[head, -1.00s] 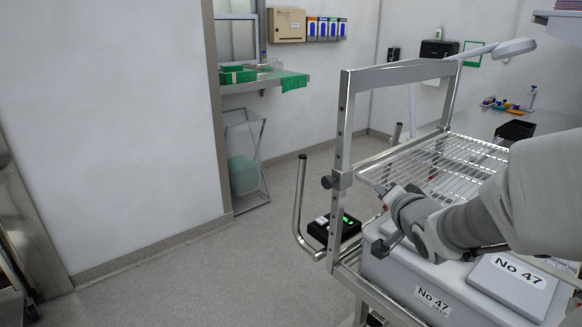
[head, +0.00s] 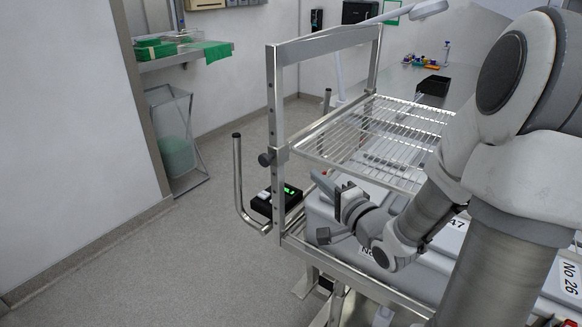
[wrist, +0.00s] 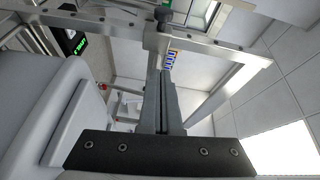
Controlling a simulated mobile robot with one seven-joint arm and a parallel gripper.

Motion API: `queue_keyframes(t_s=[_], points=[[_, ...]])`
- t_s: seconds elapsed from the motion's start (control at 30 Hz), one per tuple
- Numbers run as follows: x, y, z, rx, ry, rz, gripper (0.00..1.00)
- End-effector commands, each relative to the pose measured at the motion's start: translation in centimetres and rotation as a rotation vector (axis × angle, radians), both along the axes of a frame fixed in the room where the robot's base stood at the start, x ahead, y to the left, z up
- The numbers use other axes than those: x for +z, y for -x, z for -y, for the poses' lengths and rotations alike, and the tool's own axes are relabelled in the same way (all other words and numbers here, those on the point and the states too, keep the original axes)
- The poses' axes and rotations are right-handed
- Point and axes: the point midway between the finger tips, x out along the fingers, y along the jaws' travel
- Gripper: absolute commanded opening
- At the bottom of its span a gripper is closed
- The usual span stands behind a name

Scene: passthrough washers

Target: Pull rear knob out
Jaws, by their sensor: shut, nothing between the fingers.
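A dark round knob (head: 266,159) sits on a clamp on the near upright post of the steel cart frame (head: 272,100). It also shows in the wrist view at the top middle (wrist: 162,14), on the metal frame bar. My gripper (head: 318,178) is to the right of and a little below the knob, beside the post and under the wire shelf. In the wrist view my gripper's fingers (wrist: 158,62) are together and empty, pointing up the picture toward the knob. A gap seems to remain between fingertips and knob. No other knob shows clearly.
The wire shelf (head: 385,130) is above my gripper. Grey lidded bins, one labelled No 26 (head: 571,285), fill the lower level close under my arm. A bent handle bar (head: 238,180) and a black box with green display (head: 278,203) are near the post.

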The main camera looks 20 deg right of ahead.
Motion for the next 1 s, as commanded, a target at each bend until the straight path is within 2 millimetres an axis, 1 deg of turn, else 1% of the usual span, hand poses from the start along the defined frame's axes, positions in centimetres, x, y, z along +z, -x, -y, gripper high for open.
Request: queue_keyframes(t_s=[0.17,0.4,0.53,0.6,0.7,0.83,1.0], points=[[-0.1,-2.3,-0.6,0.004,-0.001,0.0,0.0],[-0.2,-7.4,-1.7,0.004,-0.002,-0.001,0.0],[-0.2,-9.9,-2.2,0.003,-0.001,0.0,0.0],[-0.4,-9.6,-3.6,0.006,-0.001,-0.002,0.0],[-0.5,-9.7,-4.8,0.004,-0.001,-0.002,0.0],[-0.6,-9.7,-5.7,0.002,0.0,-0.001,0.0],[-0.6,-9.7,-6.0,0.001,0.001,-0.001,0.0]])
